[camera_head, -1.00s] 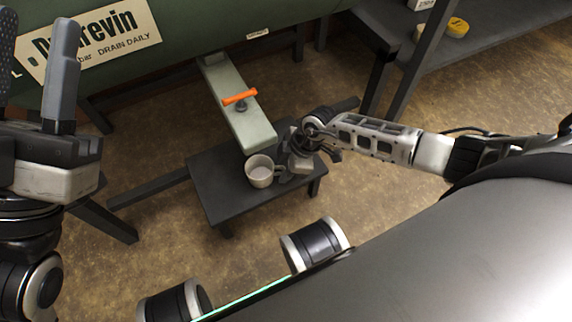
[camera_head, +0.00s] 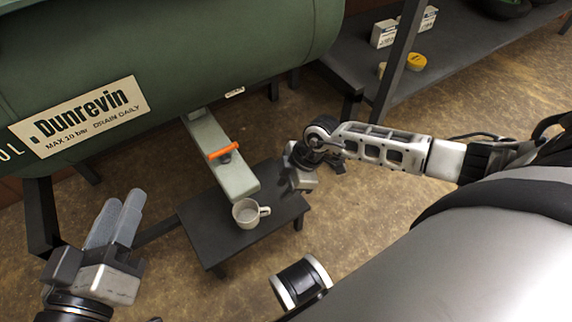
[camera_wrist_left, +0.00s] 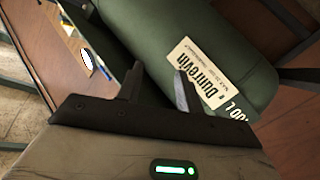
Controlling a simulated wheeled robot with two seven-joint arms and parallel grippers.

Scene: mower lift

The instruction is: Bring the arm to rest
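My left gripper (camera_head: 130,193) is at the lower left of the head view, raised over the floor with its fingers pointing up and away. In the left wrist view its fingers (camera_wrist_left: 158,78) stand apart with nothing between them. My right arm comes in from the right, and my right gripper (camera_head: 299,182) is at the right edge of the low black table (camera_head: 215,240), beside a white mug (camera_head: 245,214). A gap shows between it and the mug. Its fingertips are too small and dark to tell open from shut.
A green tank (camera_head: 200,50) labelled Dunrevin spans the back. A pale green beam (camera_head: 208,135) with an orange lever (camera_head: 223,151) runs from it to above the table. A dark shelf (camera_head: 440,50) with small boxes stands at upper right. Floor is clear between.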

